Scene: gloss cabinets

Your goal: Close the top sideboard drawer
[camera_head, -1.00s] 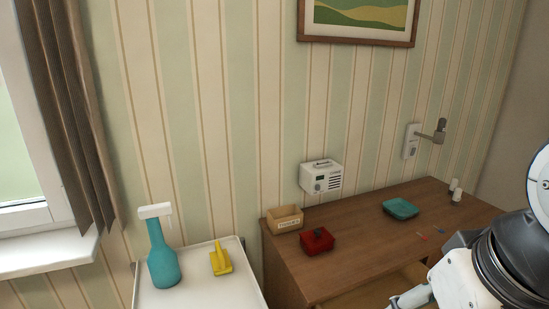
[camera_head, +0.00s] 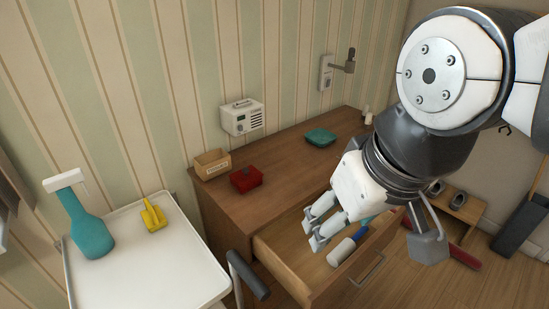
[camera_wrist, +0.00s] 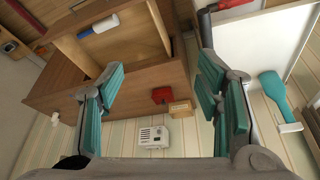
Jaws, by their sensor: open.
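The wooden sideboard (camera_head: 225,199) stands against the striped wall. Its top drawer (camera_head: 278,262) is pulled out, with a white roll and a blue item (camera_head: 360,233) inside. The drawer's metal handle (camera_head: 368,271) is on its front. In the wrist view the open drawer (camera_wrist: 152,42) shows at the upper left, beyond the fingers. My gripper (camera_head: 318,228) is open and empty. In the head view it overlaps the drawer's opening; I cannot tell its exact height above it. In the wrist view my gripper (camera_wrist: 160,95) has its teal-padded fingers well apart.
A white trolley (camera_head: 150,265) holds a spray bottle (camera_head: 86,228) and a yellow item (camera_head: 153,215). A low bench (camera_head: 462,205) stands beyond.

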